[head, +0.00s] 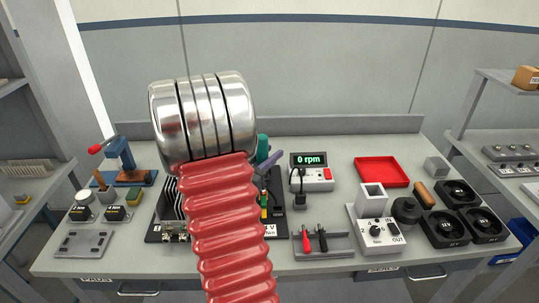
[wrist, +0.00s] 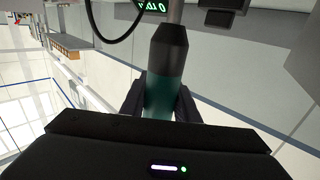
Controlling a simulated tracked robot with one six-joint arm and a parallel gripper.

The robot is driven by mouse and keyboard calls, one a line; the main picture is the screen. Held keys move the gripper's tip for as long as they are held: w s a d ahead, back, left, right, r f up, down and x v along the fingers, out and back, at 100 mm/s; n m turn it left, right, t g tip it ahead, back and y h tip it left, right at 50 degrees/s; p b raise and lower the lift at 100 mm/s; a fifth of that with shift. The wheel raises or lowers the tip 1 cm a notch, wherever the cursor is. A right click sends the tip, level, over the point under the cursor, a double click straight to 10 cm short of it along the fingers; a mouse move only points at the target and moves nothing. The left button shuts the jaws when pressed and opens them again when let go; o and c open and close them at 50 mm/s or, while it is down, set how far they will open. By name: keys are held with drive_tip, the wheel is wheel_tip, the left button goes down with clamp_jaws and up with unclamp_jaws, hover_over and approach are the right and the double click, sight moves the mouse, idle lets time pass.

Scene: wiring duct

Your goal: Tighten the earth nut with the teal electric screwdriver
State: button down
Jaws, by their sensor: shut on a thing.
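The teal electric screwdriver (wrist: 163,95) is held between the two dark fingers of my gripper (wrist: 160,102) in the wrist view. Its black collar and steel shaft point to the top of that view, and its tip is out of frame. In the head view a teal part of the screwdriver (head: 262,147) shows just right of my steel wrist, above the dark fixture. My gripper is mostly hidden there behind my arm. A yellow-green piece (head: 264,203) shows on the fixture, right of my red arm. I cannot make out the earth nut; my arm covers much of the fixture.
A meter reading 0 rpm (head: 311,172) stands behind a tray with red and black tools (head: 322,243). To the right are a switch box (head: 377,232), a red tray (head: 381,172) and several black fans (head: 446,228). A blue press (head: 121,158) stands at left.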

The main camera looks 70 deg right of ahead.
idle(0.6)
wheel_tip(320, 180, up, 6)
idle(0.9)
drive_tip(key=shift+w, duration=0.1)
